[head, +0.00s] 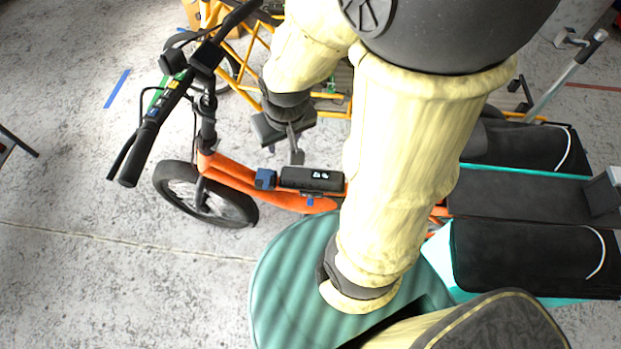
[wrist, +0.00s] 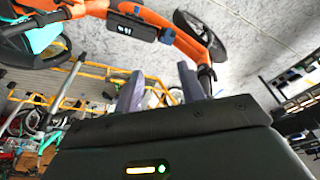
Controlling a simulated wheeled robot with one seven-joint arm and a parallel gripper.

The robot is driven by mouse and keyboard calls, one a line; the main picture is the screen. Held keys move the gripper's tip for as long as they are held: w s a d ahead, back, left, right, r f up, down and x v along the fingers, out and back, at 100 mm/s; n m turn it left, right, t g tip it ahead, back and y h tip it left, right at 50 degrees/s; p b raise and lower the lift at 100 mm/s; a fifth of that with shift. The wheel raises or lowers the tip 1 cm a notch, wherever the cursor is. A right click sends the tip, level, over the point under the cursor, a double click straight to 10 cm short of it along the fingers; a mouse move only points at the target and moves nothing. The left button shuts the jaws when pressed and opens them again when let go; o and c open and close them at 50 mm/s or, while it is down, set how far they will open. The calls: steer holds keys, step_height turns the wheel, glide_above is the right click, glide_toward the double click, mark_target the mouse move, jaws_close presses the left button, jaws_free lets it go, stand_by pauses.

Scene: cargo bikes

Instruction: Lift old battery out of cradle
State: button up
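The black old battery (head: 313,178) with small white display marks lies along the orange down tube of the bike, in its cradle; the cradle itself is mostly hidden. A blue block (head: 265,179) is at its left end and a small blue tab (head: 310,202) below it. The battery also shows at the upper left of the wrist view (wrist: 146,30). My gripper (head: 297,158) is just above the battery's upper edge in the head picture, seen edge-on. In the wrist view my gripper (wrist: 160,82) has its two grey fingers apart with nothing between them. It appears clear of the battery.
The orange bike frame (head: 233,176), handlebar (head: 150,130) and front wheel (head: 205,195) are close on the left. A yellow frame (head: 255,45) stands behind. Black bags (head: 525,255) are at the right. The concrete floor (head: 110,270) is open at lower left.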

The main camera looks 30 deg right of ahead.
mark_target(312, 174)
steer(key=o, duration=0.4)
steer(key=shift+w+f, duration=0.1)
steer(key=shift+c, duration=0.2)
steer(key=o, duration=0.4)
steer(key=shift+w+f, duration=0.2)
steer(key=shift+f, duration=0.05)
steer(key=shift+c, duration=0.2)
steer(key=shift+o, duration=0.4)
steer(key=w+d+f+n+g+b, duration=0.3)
steer(key=w+f, duration=0.5)
steer(key=f, duration=0.4)
steer(key=shift+w+f+n+h+b, duration=0.4)
steer(key=shift+n+b, duration=0.1)
steer(key=shift+n, duration=0.2)
steer(key=w+d+f+n+g+h+b, duration=0.1)
steer(key=w+d+f+n+b, duration=0.1)
steer(key=f, duration=0.6)
steer(key=w+d+f+n+g+h+b, duration=0.1)
steer(key=w+d+f+n+h, duration=0.1)
steer(key=f, duration=0.6)
steer(key=w+d+n, duration=0.1)
steer(key=w+n, duration=0.1)
steer(key=w, duration=0.1)
steer(key=shift+d+f+n+b, duration=0.15)
steer(key=shift+d+n+b, duration=0.05)
steer(key=shift+n+b, duration=0.2)
